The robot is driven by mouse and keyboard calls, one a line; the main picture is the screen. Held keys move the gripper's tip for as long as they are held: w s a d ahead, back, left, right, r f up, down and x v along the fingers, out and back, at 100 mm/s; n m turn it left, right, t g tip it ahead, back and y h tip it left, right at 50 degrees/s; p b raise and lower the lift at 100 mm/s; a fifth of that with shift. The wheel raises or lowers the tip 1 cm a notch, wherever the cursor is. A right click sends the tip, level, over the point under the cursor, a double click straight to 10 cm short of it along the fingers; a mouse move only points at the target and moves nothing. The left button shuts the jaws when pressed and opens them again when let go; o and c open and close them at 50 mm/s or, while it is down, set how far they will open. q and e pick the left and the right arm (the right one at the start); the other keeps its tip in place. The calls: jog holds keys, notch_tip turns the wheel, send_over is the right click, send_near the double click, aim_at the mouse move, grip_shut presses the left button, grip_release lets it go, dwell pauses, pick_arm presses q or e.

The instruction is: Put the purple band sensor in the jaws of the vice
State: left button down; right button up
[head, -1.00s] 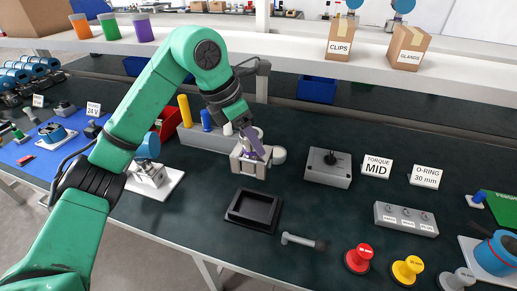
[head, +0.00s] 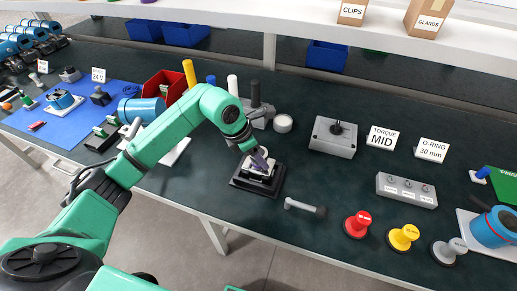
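My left gripper (head: 261,166) is low over the black tray (head: 238,184) at the bench's front middle. Its fingers point down at a whitish item inside the tray. I cannot tell whether the fingers are open or shut on it. A purple-grey piece shows at the fingers, but I cannot tell whether it is the purple band sensor or part of the gripper. The grey vice (head: 262,121) stands behind the tray, partly behind my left wrist, with a dark upright part above it. I cannot see into its jaws. My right gripper is out of view.
A small hammer-like tool (head: 305,207) lies right of the tray. Red (head: 357,224) and yellow (head: 403,237) knobs stand near the front edge.

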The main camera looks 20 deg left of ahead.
pick_arm(q)
jog(key=shift+r, duration=0.1)
jog(key=shift+c, duration=0.6)
grip_release()
jog(key=shift+s, duration=0.1)
jog(key=b+v, duration=0.1)
jog(key=v, duration=1.1)
